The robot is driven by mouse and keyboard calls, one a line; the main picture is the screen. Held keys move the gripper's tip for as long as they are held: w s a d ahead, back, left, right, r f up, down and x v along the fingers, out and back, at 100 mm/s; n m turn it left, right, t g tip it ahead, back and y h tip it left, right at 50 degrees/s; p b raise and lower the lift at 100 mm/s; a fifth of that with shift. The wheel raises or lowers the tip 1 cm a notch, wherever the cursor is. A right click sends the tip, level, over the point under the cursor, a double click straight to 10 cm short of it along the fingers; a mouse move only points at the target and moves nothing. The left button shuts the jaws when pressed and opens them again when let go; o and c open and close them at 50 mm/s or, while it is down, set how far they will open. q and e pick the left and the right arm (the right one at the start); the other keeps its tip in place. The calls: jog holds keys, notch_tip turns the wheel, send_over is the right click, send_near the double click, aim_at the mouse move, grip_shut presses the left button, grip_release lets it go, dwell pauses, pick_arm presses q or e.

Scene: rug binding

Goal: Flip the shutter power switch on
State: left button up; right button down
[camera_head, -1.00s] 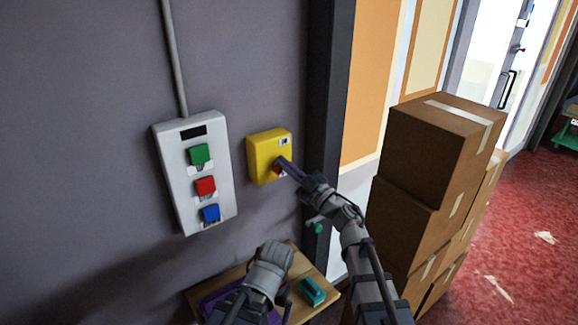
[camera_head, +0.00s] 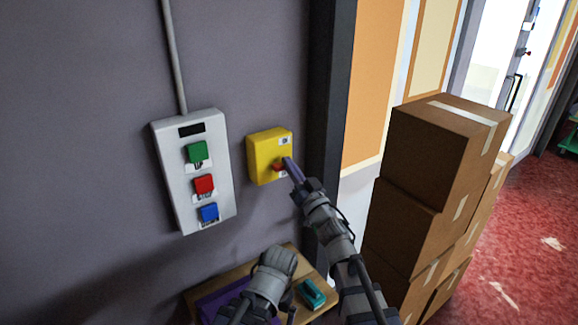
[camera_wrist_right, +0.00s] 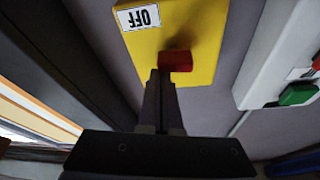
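The yellow switch box (camera_head: 262,157) is on the grey wall, with a red switch lever (camera_head: 277,167) on its front. In the right wrist view the lever (camera_wrist_right: 175,61) shows on the yellow face, and an upside-down OFF label (camera_wrist_right: 138,16) is near the box edge. My right gripper (camera_head: 288,161) is at the box front, just right of the lever in the head view. Its fingers (camera_wrist_right: 160,76) are together and empty, with tips beside the lever; contact cannot be told. My left gripper (camera_head: 290,298) is low over the small table, its fingers mostly hidden.
A white control panel (camera_head: 177,196) with green, red and blue buttons is left of the box. A wooden table (camera_head: 232,275) below holds a purple item (camera_head: 215,305) and a teal item (camera_head: 311,293). Stacked cardboard boxes (camera_head: 425,150) stand close on the right.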

jog(key=m, duration=0.1)
jog(key=m+h, duration=0.1)
jog(key=m, duration=0.1)
jog(key=m+h, duration=0.1)
jog(key=shift+d+f+m, duration=0.1)
jog(key=shift+f+m, duration=0.15)
jog(key=shift+m, duration=0.05)
jog(key=shift+f+m+h+p, duration=0.15)
jog(key=shift+m+h+p, duration=0.15)
jog(key=shift+m, duration=0.65)
jog(key=shift+f+m+h+p, duration=0.15)
jog(key=shift+m+h, duration=0.25)
jog(key=shift+m, duration=0.55)
jog(key=shift+w+t, duration=0.1)
jog(key=shift+t, duration=0.2)
